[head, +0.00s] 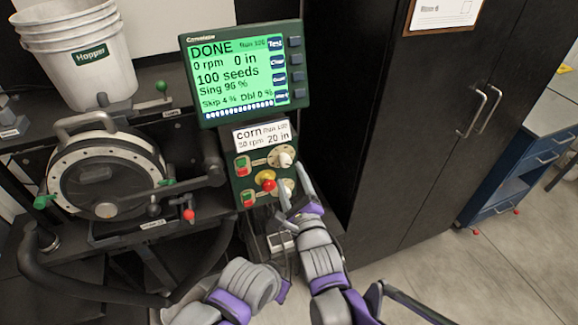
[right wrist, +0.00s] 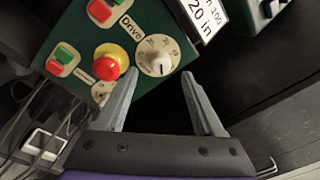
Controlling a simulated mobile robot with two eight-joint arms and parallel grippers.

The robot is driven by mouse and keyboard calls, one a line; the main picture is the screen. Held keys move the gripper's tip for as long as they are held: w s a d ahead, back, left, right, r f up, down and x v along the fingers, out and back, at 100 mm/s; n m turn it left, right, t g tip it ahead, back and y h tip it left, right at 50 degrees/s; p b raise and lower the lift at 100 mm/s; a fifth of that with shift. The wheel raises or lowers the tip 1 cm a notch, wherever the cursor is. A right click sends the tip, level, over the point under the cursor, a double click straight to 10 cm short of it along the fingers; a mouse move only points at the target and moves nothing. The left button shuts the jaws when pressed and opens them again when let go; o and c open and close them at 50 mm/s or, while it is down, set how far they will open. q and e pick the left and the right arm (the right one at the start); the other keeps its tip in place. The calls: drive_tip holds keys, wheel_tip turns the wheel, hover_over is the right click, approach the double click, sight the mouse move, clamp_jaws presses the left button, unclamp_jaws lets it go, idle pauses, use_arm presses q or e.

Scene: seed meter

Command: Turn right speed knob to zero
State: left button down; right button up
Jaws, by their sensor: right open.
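The seed meter's green control panel (head: 241,185) carries two round pale knobs with dial plates. The upper right speed knob (head: 285,159) shows in the right wrist view as a cream dial with a number scale (right wrist: 158,57), near a "Drive" label. The lower knob (head: 287,186) is partly covered by my finger in the head view. My right gripper (head: 293,182) is open and empty at the panel's right edge. In the right wrist view its fingertips (right wrist: 158,74) lie either side of the line to the Drive dial, just short of it; contact cannot be told.
A red stop button on a yellow collar (head: 267,181) sits left of the knobs, close to my finger. Green-red switches (head: 243,165) line the panel's left. A display (head: 245,70) reads DONE, 0 rpm. A dark cabinet (head: 400,130) stands to the right.

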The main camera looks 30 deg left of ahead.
sight(286, 165)
drive_tip(key=shift+x, duration=2.3)
drive_tip(key=shift+c, duration=0.2)
clamp_jaws()
